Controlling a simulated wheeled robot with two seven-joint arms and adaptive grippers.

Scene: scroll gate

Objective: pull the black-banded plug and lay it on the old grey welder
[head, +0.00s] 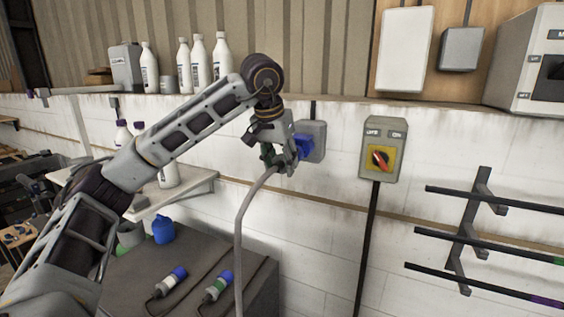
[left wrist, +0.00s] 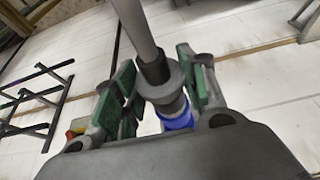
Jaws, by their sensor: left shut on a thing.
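My left gripper (head: 279,155) is at the wall socket, a grey box (head: 316,138) with a blue part (head: 303,146) on its front. It is shut on a grey plug, which shows between the green finger pads in the left wrist view (left wrist: 160,88). A grey cable (head: 241,225) leaves the plug and hangs down. A blue part (left wrist: 178,118) shows beyond the plug. My right gripper is out of view.
A dark grey box-shaped unit (head: 258,287) stands below; a blue-ended plug (head: 172,280) and a green-banded plug (head: 218,287) lie on it. A rotary switch (head: 380,150) is right of the socket. Rack bars (head: 480,240) stick out lower right. Bottles (head: 198,60) stand on the ledge.

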